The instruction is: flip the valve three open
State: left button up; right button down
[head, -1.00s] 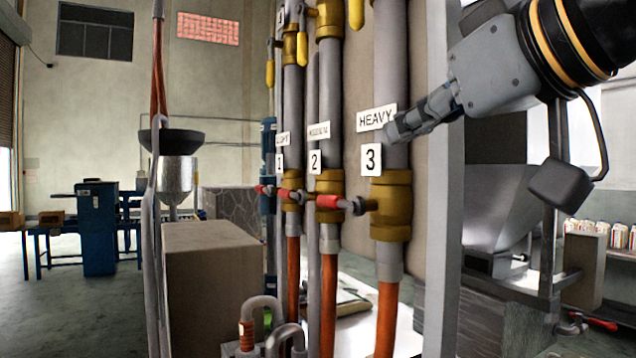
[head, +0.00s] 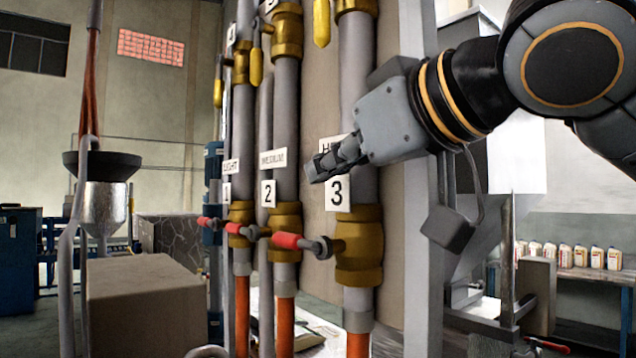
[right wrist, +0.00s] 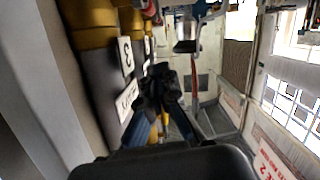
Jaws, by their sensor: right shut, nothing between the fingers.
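Valve three is the brass valve body (head: 358,248) on the pipe below the label 3 (head: 337,193). Its red-tipped handle (head: 297,241) sticks out level to the left. In the right wrist view the shut fingers (right wrist: 160,95) show beside the labels, with part of a brass valve (right wrist: 95,20) at the top left. My left gripper is not in view.
Valves two (head: 284,232) and one (head: 240,227) stand to the left, with level red handles. Yellow-handled valves (head: 321,22) hang above. A grey post (head: 425,250) stands right of pipe three. A brown box (head: 145,305) stands at lower left.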

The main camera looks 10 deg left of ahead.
jog(key=p, duration=0.3)
send_over(292, 235)
jog(key=f, duration=0.2)
notch_tip(292, 235, down, 3)
jog(key=shift+s+a+r, duration=0.1)
jog(key=shift+s+r, duration=0.05)
jog(key=shift+r, duration=0.05)
jog(key=shift+d+f, duration=0.3)
jog(key=shift+f, duration=0.4)
jog(key=shift+a, duration=0.15)
jog(key=shift+p, duration=0.3)
jog(key=shift+f+h+p, duration=0.1)
jog(key=shift+h+p, duration=0.2)
jog(key=shift+p, duration=0.1)
